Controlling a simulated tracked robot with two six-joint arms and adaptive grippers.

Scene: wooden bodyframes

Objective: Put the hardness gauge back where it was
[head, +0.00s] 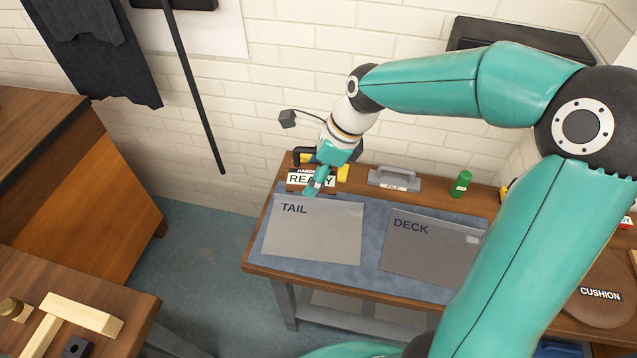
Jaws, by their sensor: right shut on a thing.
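My right gripper (313,186) reaches down over the back left of the workbench, at the "READY" card (297,179). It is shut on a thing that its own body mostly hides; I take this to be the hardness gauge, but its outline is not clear. Yellow and black parts (343,173) show on both sides of the gripper, and I cannot tell whether they belong to the gauge or to its holder. A label beginning "HARD" (306,171) stands just above the card, partly covered. My left gripper is not in view.
Grey sheets marked TAIL (325,240) and DECK (430,262) lie on the blue mat (370,215). A grey handled block (394,180) and a green bottle (461,184) stand along the back. A brown CUSHION pad (600,310) is at right. Brick wall is behind.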

